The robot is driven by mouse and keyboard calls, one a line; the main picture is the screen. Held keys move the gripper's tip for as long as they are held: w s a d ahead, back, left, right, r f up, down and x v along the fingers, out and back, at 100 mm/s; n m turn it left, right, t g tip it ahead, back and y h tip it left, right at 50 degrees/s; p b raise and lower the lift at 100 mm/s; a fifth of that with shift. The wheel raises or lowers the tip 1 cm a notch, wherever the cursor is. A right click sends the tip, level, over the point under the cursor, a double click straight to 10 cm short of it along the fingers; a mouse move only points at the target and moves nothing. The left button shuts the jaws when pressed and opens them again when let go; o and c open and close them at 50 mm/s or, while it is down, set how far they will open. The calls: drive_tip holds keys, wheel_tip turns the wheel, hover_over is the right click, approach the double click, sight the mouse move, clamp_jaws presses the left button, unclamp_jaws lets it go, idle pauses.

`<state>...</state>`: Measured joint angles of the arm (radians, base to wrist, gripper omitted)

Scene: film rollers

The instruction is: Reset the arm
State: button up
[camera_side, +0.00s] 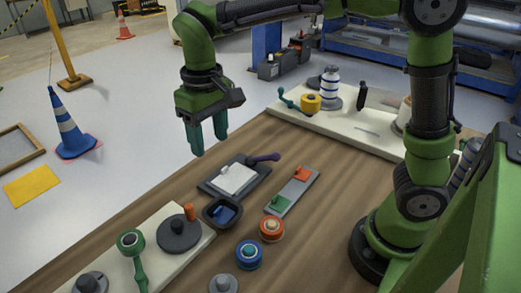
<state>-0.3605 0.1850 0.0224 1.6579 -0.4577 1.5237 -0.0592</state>
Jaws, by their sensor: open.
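My gripper (207,140) hangs from my green arm in the upper middle of the side view. Its two teal fingers point down and stand apart, with nothing between them. It appears to be above the far left edge of the wooden table (330,235), clear of the objects there. A grey tray with a white pad (236,178) and a purple-handled tool (262,158) lie below and to the right of the fingers.
A dark bin with a blue piece (222,212), a grey plate with orange and green blocks (292,192), an orange roller (271,228) and a blue roller (249,254) sit mid-table. Pale boards with fixtures lie at near left (165,235) and far right (350,135). Bare wood shows at centre right.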

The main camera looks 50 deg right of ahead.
drive_tip(key=shift+w, duration=0.1)
drive_tip(key=s+d+r+m+t+y, duration=0.1)
drive_tip(key=s+d+m+t+y, duration=0.1)
drive_tip(key=s+d+m+t, duration=0.2)
drive_tip(key=s+d+t, duration=0.3)
drive_tip(key=s+d, duration=0.4)
drive_tip(key=s, duration=0.2)
drive_tip(key=shift+d+r, duration=0.15)
drive_tip(key=shift+r, duration=0.15)
